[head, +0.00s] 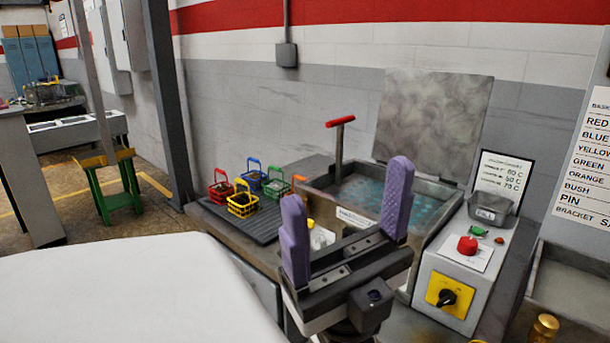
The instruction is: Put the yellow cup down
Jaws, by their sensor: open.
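My gripper (346,217) has two purple fingers spread wide apart, with nothing held between them. It is in front of the washing tank and the bench. I cannot pick out a yellow cup for certain. A yellow wire basket (242,205) with a raised handle stands on the dark ribbed tray (265,230), left of my gripper and apart from it. A small pale thing with some yellow on it (320,237) shows just right of the left finger, partly hidden. A gold-coloured rounded piece (543,328) is cut off at the bottom right edge.
Red (221,190), blue (254,180) and green (277,186) baskets stand around the yellow one. The tank (420,210) has its lid (432,115) raised. A red-handled bar (339,140) stands up at its left. A control box (460,265) is at right.

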